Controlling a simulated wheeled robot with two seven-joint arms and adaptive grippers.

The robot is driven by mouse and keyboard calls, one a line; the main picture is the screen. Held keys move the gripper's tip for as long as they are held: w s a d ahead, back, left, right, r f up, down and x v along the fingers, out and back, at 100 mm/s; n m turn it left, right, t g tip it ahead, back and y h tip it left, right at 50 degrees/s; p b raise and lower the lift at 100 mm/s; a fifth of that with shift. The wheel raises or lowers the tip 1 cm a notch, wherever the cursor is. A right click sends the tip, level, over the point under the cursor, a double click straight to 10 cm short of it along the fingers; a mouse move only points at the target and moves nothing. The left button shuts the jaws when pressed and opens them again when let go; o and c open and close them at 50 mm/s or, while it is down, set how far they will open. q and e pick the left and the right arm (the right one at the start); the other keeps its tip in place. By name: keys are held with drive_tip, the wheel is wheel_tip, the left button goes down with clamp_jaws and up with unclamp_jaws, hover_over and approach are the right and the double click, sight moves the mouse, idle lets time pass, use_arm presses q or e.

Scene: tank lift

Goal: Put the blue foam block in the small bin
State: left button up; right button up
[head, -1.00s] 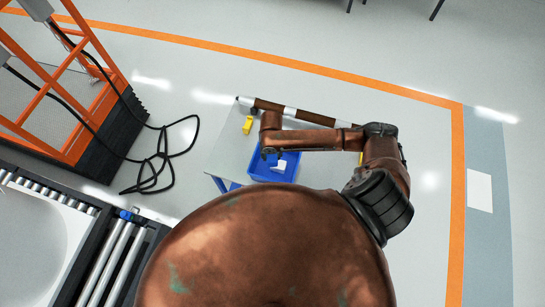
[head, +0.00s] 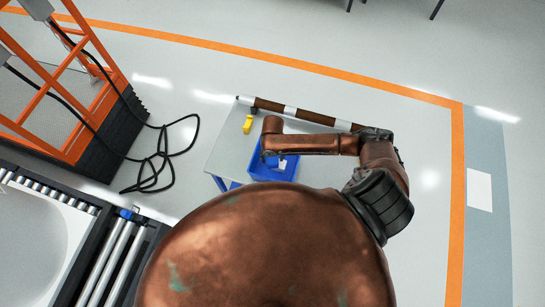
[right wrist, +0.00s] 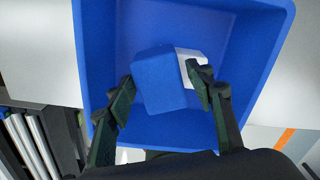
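The blue foam block (right wrist: 162,82) is between the two fingers of my right gripper (right wrist: 165,80) in the right wrist view. The fingertips look to be against its opposite sides. The block is within the walls of the blue small bin (right wrist: 242,55); I cannot tell whether it touches the floor. In the head view my right gripper (head: 268,150) reaches down into the bin (head: 272,178), and my arm hides part of it. My left gripper is not in view.
A white piece (right wrist: 192,64) lies in the bin beside the block. The bin stands on a grey table (head: 228,150) with a yellow object (head: 247,124) and a brown-and-white tube (head: 290,110). A roller conveyor (head: 108,265) and orange frame (head: 75,140) are at the left.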

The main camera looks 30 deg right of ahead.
drive_tip(key=shift+r, duration=0.15)
wheel_tip(320, 180, up, 12)
drive_tip(key=shift+b, duration=0.3)
idle(0.4)
